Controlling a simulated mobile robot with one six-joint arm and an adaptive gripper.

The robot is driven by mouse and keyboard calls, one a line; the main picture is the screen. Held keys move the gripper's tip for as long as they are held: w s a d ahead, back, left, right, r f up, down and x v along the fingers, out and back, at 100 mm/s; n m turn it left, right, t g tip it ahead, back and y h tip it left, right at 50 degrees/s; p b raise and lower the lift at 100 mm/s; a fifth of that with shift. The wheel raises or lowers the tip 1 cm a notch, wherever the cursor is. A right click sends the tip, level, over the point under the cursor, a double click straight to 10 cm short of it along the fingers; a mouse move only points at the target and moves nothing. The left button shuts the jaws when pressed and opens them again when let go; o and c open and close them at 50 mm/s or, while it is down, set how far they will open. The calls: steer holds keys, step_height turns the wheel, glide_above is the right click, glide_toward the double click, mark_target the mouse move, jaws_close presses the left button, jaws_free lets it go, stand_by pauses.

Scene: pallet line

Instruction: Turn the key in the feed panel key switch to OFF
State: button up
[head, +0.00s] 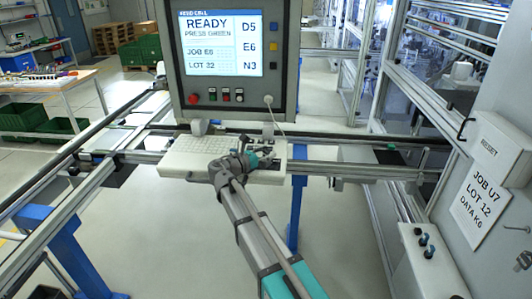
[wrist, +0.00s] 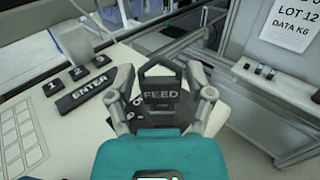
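The black key (wrist: 160,72), with a loop-shaped bow, stands over a dark block marked FEED (wrist: 160,95) in the wrist view. My gripper (wrist: 157,85) has one finger on each side of it, with gaps showing between the fingers and the key, so it is open around the key and not closed on it. In the head view my gripper (head: 240,160) is at the right end of the white keyboard panel (head: 190,155), below the screen, and hides most of the key switch. The OFF mark and the key's angle against it cannot be read.
The screen cabinet (head: 225,60) reads READY, PRESS GREEN, and has several buttons below. The large ENTER key (wrist: 90,92) lies left of the key switch. A rail (head: 350,168) runs behind the panel. A switch box (head: 425,250) and a sign (head: 481,195) are at right.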

steer(key=c, duration=0.7)
steer(key=shift+o, duration=0.2)
steer(key=shift+s+t, duration=0.1)
steer(key=shift+t, duration=0.2)
steer(key=shift+s+d+n+t+y, duration=0.1)
steer(key=shift+n+t+y, duration=1.1)
steer(key=shift+y, duration=0.4)
steer(key=shift+n+t+y, duration=0.65)
steer(key=shift+n+y, duration=0.7)
steer(key=shift+y, duration=0.5)
steer(key=shift+n+t+y, duration=0.65)
steer(key=shift+n+y, duration=0.7)
steer(key=shift+y, duration=0.5)
steer(key=o, duration=1.2)
steer(key=shift+w, duration=0.2)
steer(key=shift+o, duration=0.7)
